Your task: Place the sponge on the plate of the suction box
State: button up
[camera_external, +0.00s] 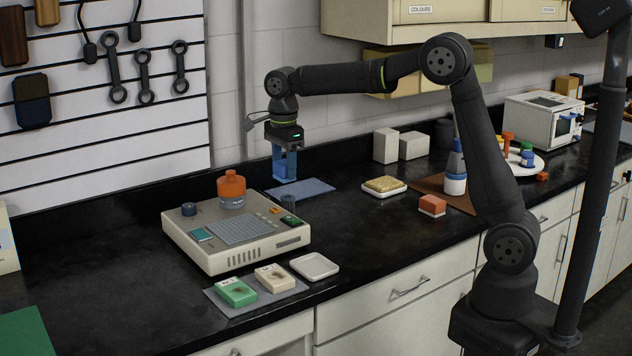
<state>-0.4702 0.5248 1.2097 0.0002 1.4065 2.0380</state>
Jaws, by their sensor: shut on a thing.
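The suction box (203,255) is a beige device on the black counter, left of centre, with a grey gridded plate (238,231) on its top. The plate looks bare. My gripper (285,176) points down behind the box's right rear corner and is shut on a blue thing (285,160), held above a blue-grey mat (302,189). The blue thing is small and partly covered by the fingers; I cannot tell whether it is a sponge. A yellowish, sponge-like block (384,184) lies on a white dish further right, apart from my gripper.
An orange bottle (231,187) and a dark blue knob (189,209) stand on the box's rear part. An orange-and-white block (432,205) sits right. The counter between is clear.

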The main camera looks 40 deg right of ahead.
jog(key=shift+w+a, duration=0.25)
jog(key=shift+a, duration=0.1)
send_over(245, 232)
notch_tip(245, 232, down, 7)
jog(key=shift+d+r, duration=0.1)
jog(key=shift+r, duration=0.05)
jog(key=shift+f, duration=2.05)
jog(key=shift+f, duration=0.15)
jog(key=o, duration=1)
jog(key=shift+c, duration=0.2)
